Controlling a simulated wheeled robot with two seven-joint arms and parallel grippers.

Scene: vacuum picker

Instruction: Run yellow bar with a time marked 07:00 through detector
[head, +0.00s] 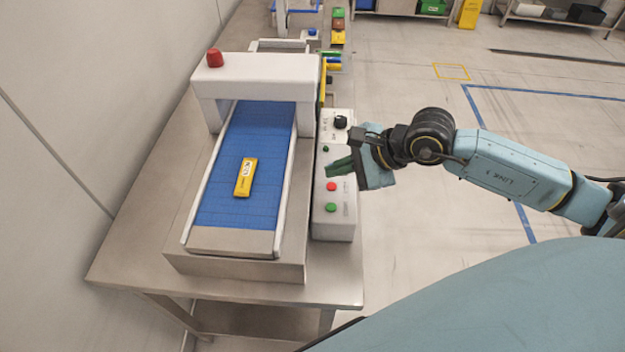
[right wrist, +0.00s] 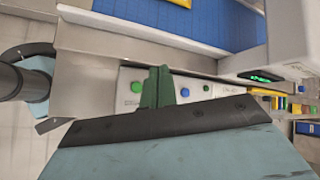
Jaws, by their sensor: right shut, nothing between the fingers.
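A yellow bar (head: 243,184) with a white label lies on the blue conveyor belt (head: 220,205), in front of the detector arch. The label's print is too small to read. The detector (head: 256,66) is a white arch over the belt with a red lamp on top. Its control panel (head: 322,228) stands right of the belt, with a black knob, a red button (head: 331,187) and a green button (head: 331,208). My right gripper (head: 332,168) is shut and empty over the panel, near the red button. Its green fingers (right wrist: 157,88) hide part of the panel in the right wrist view.
The belt machine stands on a steel table (head: 130,255). Several coloured bars lie on a surface behind the detector. A wall runs along the left. The floor to the right is open, with blue tape lines.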

